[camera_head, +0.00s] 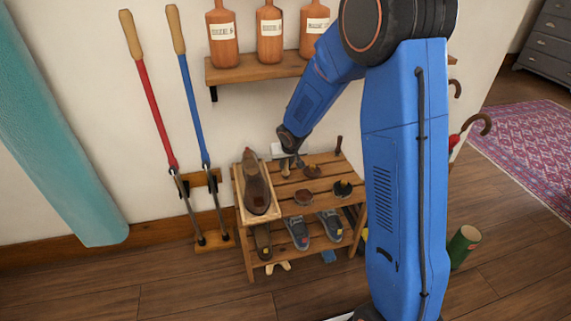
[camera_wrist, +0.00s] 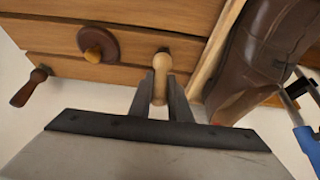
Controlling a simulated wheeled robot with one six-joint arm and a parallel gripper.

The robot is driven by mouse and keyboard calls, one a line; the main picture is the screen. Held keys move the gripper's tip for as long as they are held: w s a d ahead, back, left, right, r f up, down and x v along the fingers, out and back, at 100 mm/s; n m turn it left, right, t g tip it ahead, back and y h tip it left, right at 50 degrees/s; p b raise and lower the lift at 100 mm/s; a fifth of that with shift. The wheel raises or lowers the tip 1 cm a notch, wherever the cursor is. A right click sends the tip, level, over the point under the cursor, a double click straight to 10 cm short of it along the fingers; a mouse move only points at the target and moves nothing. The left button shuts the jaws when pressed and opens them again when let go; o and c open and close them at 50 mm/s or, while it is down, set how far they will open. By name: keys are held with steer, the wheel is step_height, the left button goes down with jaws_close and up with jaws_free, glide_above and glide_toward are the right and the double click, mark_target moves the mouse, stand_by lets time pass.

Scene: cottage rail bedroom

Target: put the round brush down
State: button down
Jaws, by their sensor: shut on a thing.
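My gripper (camera_wrist: 160,98) is shut on a small brush-like thing with a pale wooden handle (camera_wrist: 161,72), which I take to be the round brush. Its far end is dark and its bristles cannot be made out. In the head view my gripper (camera_head: 297,160) is small and low over the back of the wooden rack's slatted top (camera_head: 325,166), with the pale handle (camera_head: 285,168) beneath it. I cannot tell whether the brush touches the slats.
A brown shoe (camera_head: 256,187) stands in a tray left of the gripper. A brown disc with a knob (camera_wrist: 98,42) and a dark handle (camera_wrist: 30,87) are on the other side. Two tins (camera_head: 303,197) (camera_head: 343,188) sit in front. A bottle shelf (camera_head: 255,69) is above.

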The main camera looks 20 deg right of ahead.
steer(key=c, duration=1.6)
jaws_free()
steer(key=shift+c, duration=0.2)
steer(key=v, duration=1.2)
steer(key=shift+r, duration=0.2)
steer(key=s+d+r, duration=0.2)
steer(key=s+r, duration=0.2)
steer(key=s, duration=0.8)
steer(key=s+d+r, duration=0.2)
steer(key=s+r, duration=0.2)
steer(key=s, duration=0.9)
steer(key=s+d+r, duration=0.3)
steer(key=s+r, duration=0.1)
steer(key=s, duration=0.9)
steer(key=shift+r+g, duration=0.2)
steer(key=shift+g, duration=0.1)
